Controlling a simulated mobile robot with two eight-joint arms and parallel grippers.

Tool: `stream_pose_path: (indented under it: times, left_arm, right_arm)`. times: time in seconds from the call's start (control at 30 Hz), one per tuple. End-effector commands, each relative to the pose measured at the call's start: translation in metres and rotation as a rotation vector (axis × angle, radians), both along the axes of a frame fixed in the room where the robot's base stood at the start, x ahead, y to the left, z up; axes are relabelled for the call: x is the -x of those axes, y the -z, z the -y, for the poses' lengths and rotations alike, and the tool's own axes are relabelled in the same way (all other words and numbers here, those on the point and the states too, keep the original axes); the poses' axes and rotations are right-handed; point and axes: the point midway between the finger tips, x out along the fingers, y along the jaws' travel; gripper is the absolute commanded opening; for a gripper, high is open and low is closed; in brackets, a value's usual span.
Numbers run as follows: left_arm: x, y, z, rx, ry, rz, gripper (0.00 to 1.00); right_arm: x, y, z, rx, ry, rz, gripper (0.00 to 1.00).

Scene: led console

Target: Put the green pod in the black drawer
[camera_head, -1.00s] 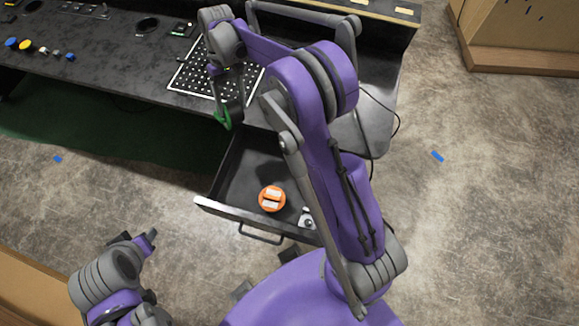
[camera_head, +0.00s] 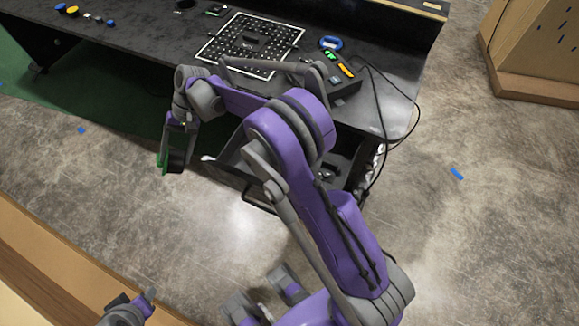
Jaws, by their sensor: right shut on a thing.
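The green pod (camera_head: 161,160) is a thin green shape at the end of my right gripper (camera_head: 174,153), which is shut on it and partly hides it. In the picture, the pod is left of the black drawer's front corner, outside the drawer outline; its height is unclear. The black drawer (camera_head: 233,172) sticks out under the table, with its handle at the front. My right arm covers much of the drawer and its inside. My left gripper (camera_head: 146,300) is at the lower left, small and cut off; its jaws cannot be made out.
A wooden cabinet (camera_head: 545,91) stands at right. The floor in front is mostly clear.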

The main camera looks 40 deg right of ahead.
Motion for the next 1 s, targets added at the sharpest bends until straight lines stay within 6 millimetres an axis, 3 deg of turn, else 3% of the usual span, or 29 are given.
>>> stream_pose_path:
  times: [0.03,0.27,0.43,0.53,0.77,1.0]
  left_arm:
    - [0.002,0.018,0.0,0.0,0.0,-0.006,0.45]
    - [0.003,0.047,0.0,0.0,0.0,-0.015,0.45]
    - [0.003,0.066,0.0,0.0,0.0,-0.021,0.45]
    - [0.003,0.079,0.0,0.0,0.0,-0.026,0.45]
    - [0.003,0.092,0.0,0.0,0.0,-0.03,0.45]
    - [0.003,0.095,0.0,0.0,0.0,-0.031,0.45]
  right_arm:
    - [-0.006,0.006,-0.004,-0.047,0.099,0.029,0.0]
    - [-0.027,-0.012,0.01,-0.193,0.477,0.189,0.0]
    - [-0.025,-0.015,0.044,-0.263,0.703,0.327,0.0]
    - [-0.018,-0.012,0.076,-0.307,0.83,0.438,0.0]
    - [-0.001,-0.012,0.134,-0.402,0.896,0.642,0.0]
    - [0.03,-0.016,0.183,-0.56,0.754,0.788,0.0]
